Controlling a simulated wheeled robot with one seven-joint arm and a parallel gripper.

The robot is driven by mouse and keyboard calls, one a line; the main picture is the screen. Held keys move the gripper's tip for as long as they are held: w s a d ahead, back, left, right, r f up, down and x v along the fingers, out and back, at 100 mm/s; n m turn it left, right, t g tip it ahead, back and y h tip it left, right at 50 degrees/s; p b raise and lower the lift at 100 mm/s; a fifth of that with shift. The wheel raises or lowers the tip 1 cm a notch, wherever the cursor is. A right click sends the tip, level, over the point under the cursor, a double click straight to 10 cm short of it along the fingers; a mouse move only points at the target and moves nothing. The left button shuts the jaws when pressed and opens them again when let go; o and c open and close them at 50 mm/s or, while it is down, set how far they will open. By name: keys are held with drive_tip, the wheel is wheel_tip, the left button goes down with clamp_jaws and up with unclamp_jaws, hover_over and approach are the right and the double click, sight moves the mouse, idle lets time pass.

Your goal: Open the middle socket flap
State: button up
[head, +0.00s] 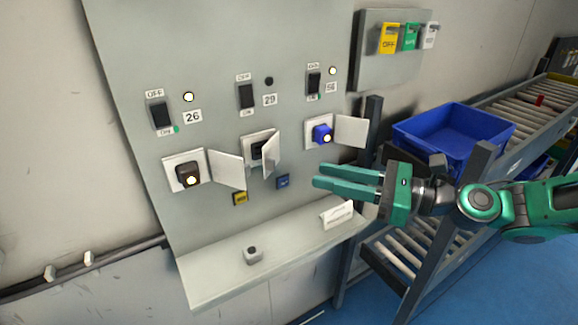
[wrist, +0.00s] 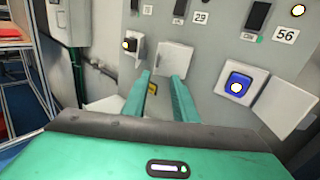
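In the head view, the middle socket (head: 256,146) is on the grey panel under switch 29, with something dark inside. Its white flap (head: 270,155) is hinged at the right and stands partly open, sticking out from the panel. The flap (wrist: 174,60) also shows in the wrist view, beyond my fingertips, and hides most of the socket there. My gripper (head: 317,182) is right of and below the flap, in front of the panel. Its two green fingers (wrist: 161,77) are apart with nothing between them, and they do not appear to touch the flap.
The left socket (head: 186,172) holds a dark plug, the right socket (head: 321,133) a blue one; both flaps stand open. A ledge (head: 215,272) below carries a small grey block (head: 252,255) and a white card holder (head: 338,215). A blue crate (head: 452,135) sits on rollers at right.

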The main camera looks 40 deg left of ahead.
sight(266, 161)
drive_tip(key=x, duration=1)
drive_tip(key=shift+s+r+g, duration=0.2)
drive_tip(key=shift+r+g, duration=0.1)
clamp_jaws()
drive_tip(key=shift+w, duration=0.15)
idle(1.1)
